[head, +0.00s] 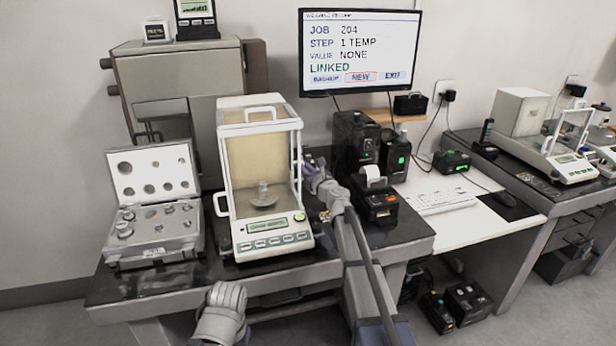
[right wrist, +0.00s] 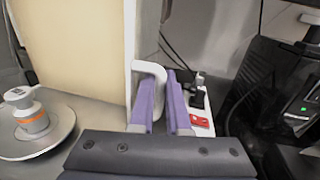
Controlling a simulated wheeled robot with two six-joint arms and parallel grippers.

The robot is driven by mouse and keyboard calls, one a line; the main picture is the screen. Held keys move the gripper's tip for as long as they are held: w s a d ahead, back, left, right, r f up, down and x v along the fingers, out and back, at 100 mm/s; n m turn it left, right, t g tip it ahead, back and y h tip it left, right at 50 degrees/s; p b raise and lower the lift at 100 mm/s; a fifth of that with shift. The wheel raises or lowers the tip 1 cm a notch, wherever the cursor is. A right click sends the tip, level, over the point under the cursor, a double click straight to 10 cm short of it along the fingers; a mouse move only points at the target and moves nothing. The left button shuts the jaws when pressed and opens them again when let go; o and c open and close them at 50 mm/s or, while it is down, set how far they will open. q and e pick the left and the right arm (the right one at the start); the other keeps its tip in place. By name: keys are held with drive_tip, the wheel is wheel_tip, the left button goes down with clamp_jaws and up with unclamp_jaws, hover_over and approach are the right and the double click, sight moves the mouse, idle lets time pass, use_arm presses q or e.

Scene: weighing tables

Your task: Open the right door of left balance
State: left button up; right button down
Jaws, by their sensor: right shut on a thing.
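The left balance (head: 268,243) stands on the dark table with a tall glass chamber. A small weight (head: 263,187) sits on the pan (head: 264,200) inside; it shows in the right wrist view (right wrist: 32,115) with an orange band. The white handle of the right door (right wrist: 150,70) stands at the chamber's right side. My right gripper (head: 312,168) is beside that side, its purple fingers (right wrist: 162,95) shut on the handle. I cannot tell whether the door has slid. A grey part of my left arm shows at the bottom of the head view; its left gripper fingers (head: 222,298) cannot be made out.
An open case of weights (head: 155,250) stands left of the balance. A printer (head: 376,207) and black devices (head: 355,140) stand close to the right of my right gripper. A monitor (head: 360,52) hangs behind. A second balance (head: 565,165) stands far right.

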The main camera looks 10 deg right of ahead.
drive_tip(key=x, duration=0.2)
drive_tip(key=shift+w+d, duration=0.2)
drive_tip(key=shift+w, duration=0.2)
drive_tip(key=c, duration=1.2)
unclamp_jaws()
drive_tip(key=shift+o, duration=0.2)
drive_tip(key=shift+s, duration=0.1)
drive_tip(key=v, duration=0.7)
drive_tip(key=shift+s, duration=0.3)
drive_tip(key=shift+d, duration=0.15)
